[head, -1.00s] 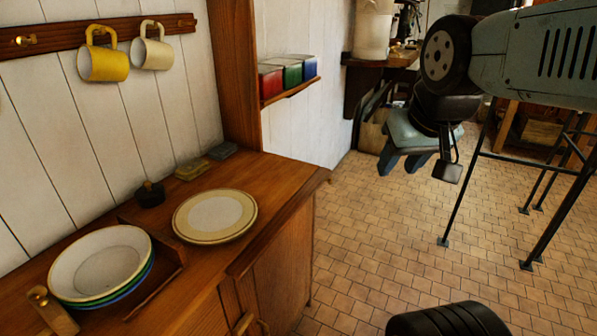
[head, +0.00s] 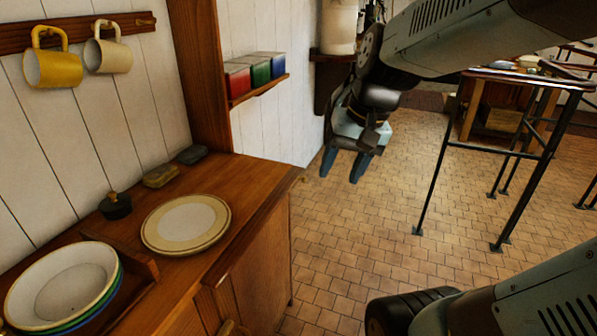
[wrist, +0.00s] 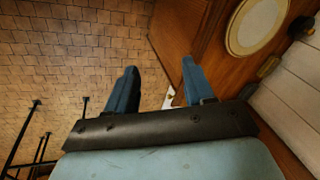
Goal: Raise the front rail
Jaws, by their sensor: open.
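My gripper (head: 344,166) is open and empty, with blue fingers pointing down. It hangs in the air over the tiled floor, to the right of the wooden counter (head: 262,178) in the head view. In the wrist view its fingers (wrist: 158,76) are spread apart, with the counter's edge beyond the right finger. No part is clearly recognisable as the front rail. A low wooden strip (head: 142,273) stands on the counter beside the stacked bowls (head: 65,287). A raised edge (head: 565,69) shows on the black-legged table (head: 525,78) at the right.
A cream plate (head: 186,223) lies on the counter, with a small black pot (head: 115,206) behind it. Yellow (head: 52,70) and cream (head: 108,56) mugs hang on the wall. Red, green and blue tins (head: 261,69) stand on a shelf. The tiled floor (head: 335,225) between counter and table is clear.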

